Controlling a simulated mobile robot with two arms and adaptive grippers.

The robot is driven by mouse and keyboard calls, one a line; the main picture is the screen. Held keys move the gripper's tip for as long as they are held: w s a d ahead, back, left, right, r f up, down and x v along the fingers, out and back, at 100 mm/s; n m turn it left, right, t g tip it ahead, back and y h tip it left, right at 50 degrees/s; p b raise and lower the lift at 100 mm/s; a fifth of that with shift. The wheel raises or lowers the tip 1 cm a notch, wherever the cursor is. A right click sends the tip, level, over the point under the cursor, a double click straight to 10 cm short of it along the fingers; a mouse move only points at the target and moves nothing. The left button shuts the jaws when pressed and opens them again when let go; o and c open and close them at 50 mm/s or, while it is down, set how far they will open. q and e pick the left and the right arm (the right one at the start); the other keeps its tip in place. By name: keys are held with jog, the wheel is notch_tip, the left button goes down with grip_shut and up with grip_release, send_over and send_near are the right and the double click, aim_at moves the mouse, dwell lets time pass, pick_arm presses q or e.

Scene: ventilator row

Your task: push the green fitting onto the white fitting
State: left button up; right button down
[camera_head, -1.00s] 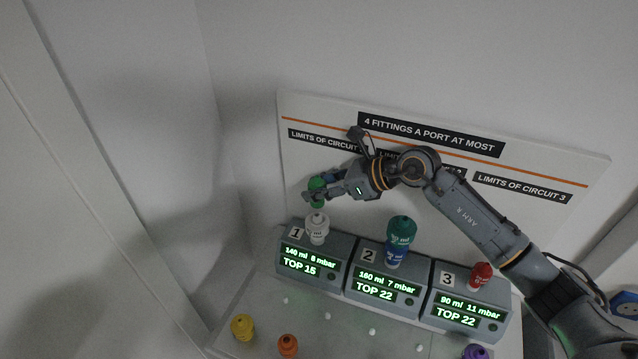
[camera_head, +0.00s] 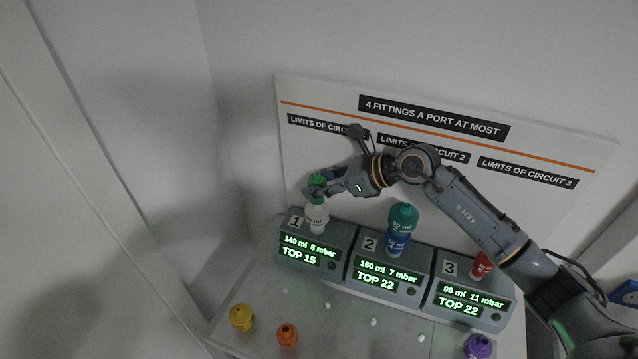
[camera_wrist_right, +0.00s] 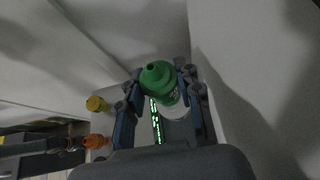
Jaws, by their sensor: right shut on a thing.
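The green fitting (camera_head: 317,181) is held upright between the fingers of my right gripper (camera_head: 314,193). It also shows in the right wrist view (camera_wrist_right: 159,80), with a finger on each side of it. The white fitting (camera_head: 316,218) stands on the port of the unit marked 1. The green fitting is right above the white fitting and in line with it; the two appear to meet, but the fingers hide the joint. In the right wrist view a bit of white (camera_wrist_right: 176,112) shows below the green fitting.
Unit 2 (camera_head: 388,274) carries a blue fitting (camera_head: 398,243) with a teal one (camera_head: 403,215) on top. Unit 3 carries a red fitting (camera_head: 481,264). Yellow (camera_head: 241,317), orange (camera_head: 287,335) and purple (camera_head: 478,346) fittings stand in front. A sign board (camera_head: 540,200) is behind.

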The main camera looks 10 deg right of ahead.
aim_at(317, 214)
dwell(1.0)
jog(key=shift+f+b, duration=1.3)
jog(key=shift+s+f, duration=0.15)
jog(key=shift+f, duration=0.2)
dwell(0.5)
jog(key=c, duration=1.3)
grip_release()
jog(key=o, duration=0.5)
jog(key=shift+r, duration=0.15)
